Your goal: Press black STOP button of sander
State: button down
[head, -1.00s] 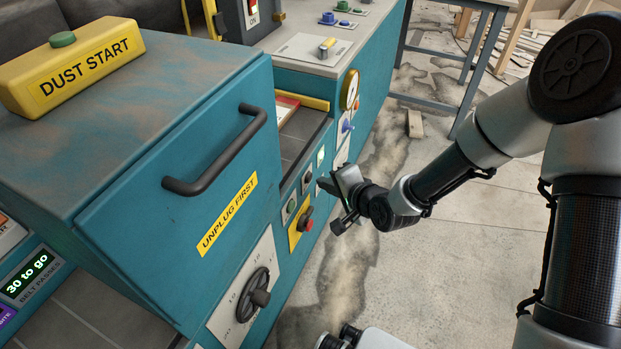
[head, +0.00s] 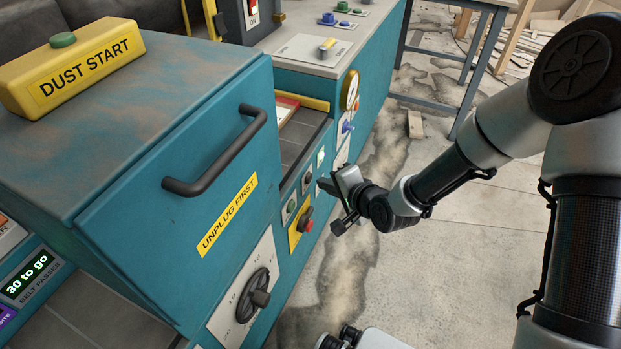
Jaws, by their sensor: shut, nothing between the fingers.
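The teal sander has a narrow front control panel (head: 298,192) with small buttons. A dark button (head: 307,178) sits on it between a green button (head: 291,206) and a lit pale-green one (head: 320,158). The dark one looks like the black STOP button, but its lettering is too small to read. My gripper (head: 322,184) is shut and empty, pointing left at the panel. Its tip is just right of the dark button in the picture. I cannot tell whether they touch.
A large dial (head: 258,285), a drawer-like door with a black handle (head: 215,160) and a yellow DUST START box (head: 75,65) stand left.

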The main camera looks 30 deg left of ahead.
jog(key=shift+a, duration=0.1)
dwell(0.7)
jog(key=shift+a, duration=0.35)
jog(key=shift+s+a, duration=0.1)
jog(key=shift+a, duration=0.35)
dwell(0.8)
jog(key=shift+d, duration=0.85)
jog(key=shift+w+d+p, duration=0.2)
jog(key=shift+d+p, duration=0.1)
jog(key=shift+d, duration=0.95)
jog(key=shift+w+d+p, duration=0.15)
jog(key=shift+d+p, duration=0.1)
jog(key=shift+d, duration=1)
